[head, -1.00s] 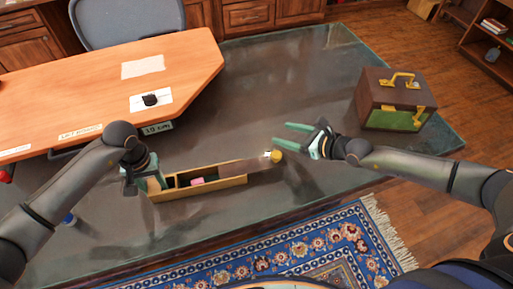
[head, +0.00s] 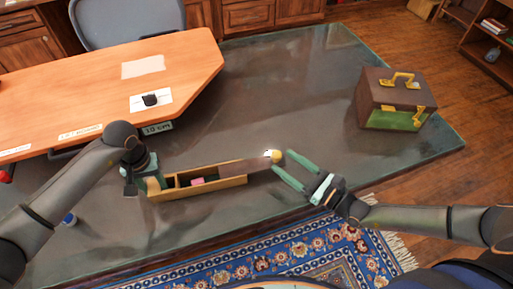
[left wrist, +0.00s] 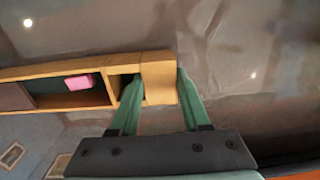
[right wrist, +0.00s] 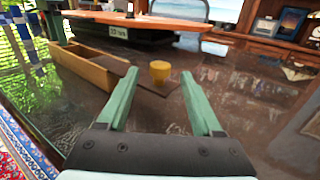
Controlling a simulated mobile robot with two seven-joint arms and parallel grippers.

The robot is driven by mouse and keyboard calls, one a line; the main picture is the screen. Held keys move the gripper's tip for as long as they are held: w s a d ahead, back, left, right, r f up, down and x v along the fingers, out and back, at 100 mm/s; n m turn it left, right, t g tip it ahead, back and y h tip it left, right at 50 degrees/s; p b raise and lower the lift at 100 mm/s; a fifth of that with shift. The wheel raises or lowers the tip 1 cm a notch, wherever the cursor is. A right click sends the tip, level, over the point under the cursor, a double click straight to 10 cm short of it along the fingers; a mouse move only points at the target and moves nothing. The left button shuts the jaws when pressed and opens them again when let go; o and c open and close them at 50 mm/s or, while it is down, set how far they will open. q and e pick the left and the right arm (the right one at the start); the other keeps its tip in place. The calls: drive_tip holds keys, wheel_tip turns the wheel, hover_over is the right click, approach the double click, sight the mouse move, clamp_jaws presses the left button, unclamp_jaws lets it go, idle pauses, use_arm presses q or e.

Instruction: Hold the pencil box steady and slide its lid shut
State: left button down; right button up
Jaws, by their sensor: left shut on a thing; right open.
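The pencil box (head: 210,190) is a long, narrow wooden box on the dark table, its inside partly uncovered, with a pink item (head: 197,181) in it. My left gripper (left wrist: 160,88) is shut on the box's left end, one finger inside a compartment and one outside. The dark brown lid (head: 240,168) sticks out past the box's right end. A yellow knob (head: 276,156) stands at the lid's outer end; it also shows in the right wrist view (right wrist: 160,72). My right gripper (head: 282,166) is open, its fingertips close to the knob at the lid's right end.
A brown and green case (head: 392,100) with a yellow handle stands at the table's right. An orange desk top (head: 110,75) lies behind the box. A blue round item (head: 69,219) is at the left. Bare table lies right of the lid.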

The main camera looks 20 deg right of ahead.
sight(272, 153)
drive_tip(key=x, duration=0.7)
drive_tip(key=shift+w, duration=0.2)
drive_tip(key=shift+c, duration=0.4)
clamp_jaws()
idle(0.7)
